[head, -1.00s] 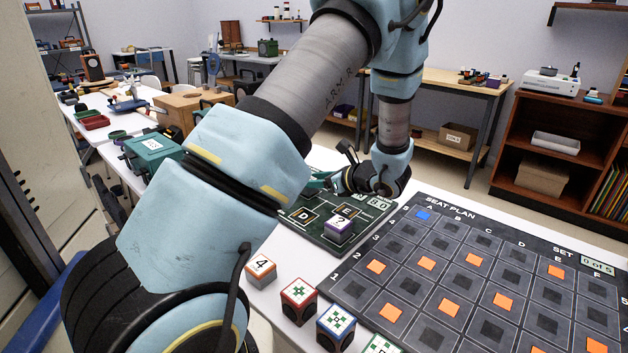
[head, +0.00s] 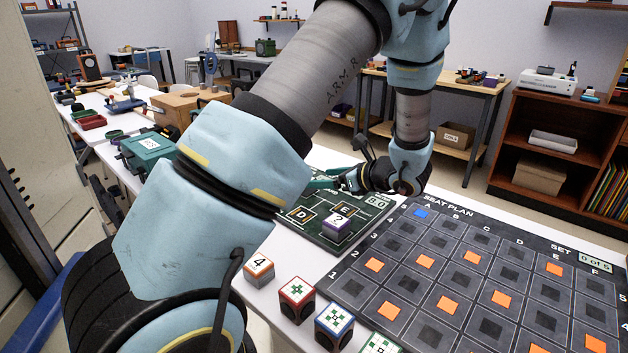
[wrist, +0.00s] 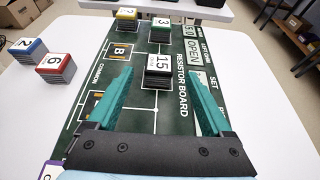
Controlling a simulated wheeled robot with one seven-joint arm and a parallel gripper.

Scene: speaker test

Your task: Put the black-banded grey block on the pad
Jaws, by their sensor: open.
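My gripper (wrist: 160,82) is open, with its two teal fingers spread wide over the green resistor board (wrist: 140,115). A lettered pad, B (wrist: 121,50), lies left of that block; another at the left finger is partly hidden. In the head view my gripper (head: 325,181) is over the far end of the board, its tips partly hidden by my arm. Pads D (head: 300,215) and E (head: 345,210) show there.
Yellow (wrist: 126,14) and green (wrist: 160,30) banded blocks stand on the board's far part. Blue (wrist: 27,50) and red (wrist: 56,67) ones stand on the white table left of it. The seat plan board (head: 480,260) lies right.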

